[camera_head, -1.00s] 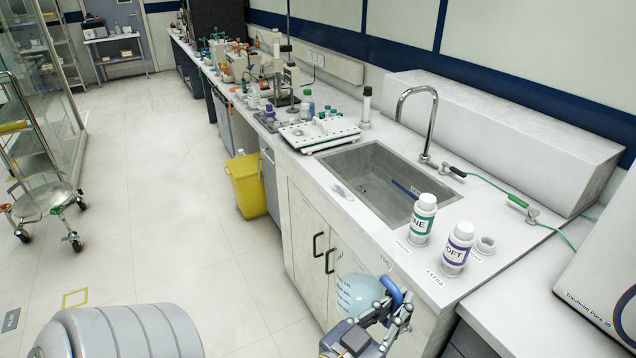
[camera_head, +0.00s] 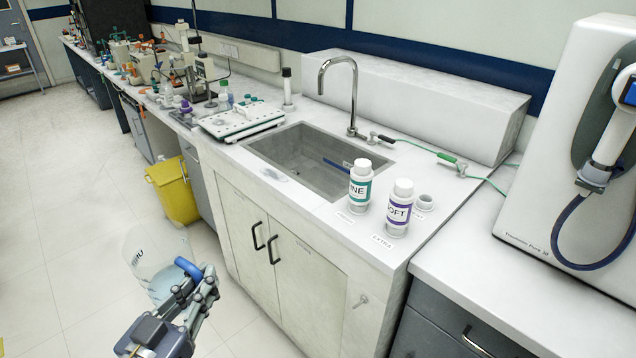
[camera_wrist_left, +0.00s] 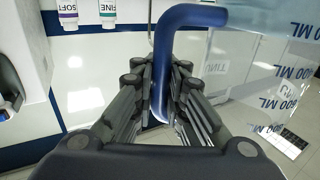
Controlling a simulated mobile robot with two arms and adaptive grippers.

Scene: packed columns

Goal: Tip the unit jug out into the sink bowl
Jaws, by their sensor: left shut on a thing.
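The unit jug (camera_head: 158,262) is a clear, pale blue jug with a blue handle. My left gripper (camera_head: 196,290) is shut on that handle and holds the jug in front of the cabinet, over the floor. In the left wrist view the blue handle (camera_wrist_left: 170,60) runs down between the fingers of my left gripper (camera_wrist_left: 165,100), and the jug's printed wall (camera_wrist_left: 270,60) is at the right. The sink bowl (camera_head: 300,165) is a grey rectangular basin in the counter, beyond the jug and to its right. My right gripper is not in view.
A green-labelled bottle (camera_head: 359,188) and a purple-labelled bottle (camera_head: 399,212) stand on the counter right of the sink. A chrome tap (camera_head: 354,95) rises behind it. A white rack (camera_head: 240,120) stands left of it. A yellow bin (camera_head: 172,192) is on the floor.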

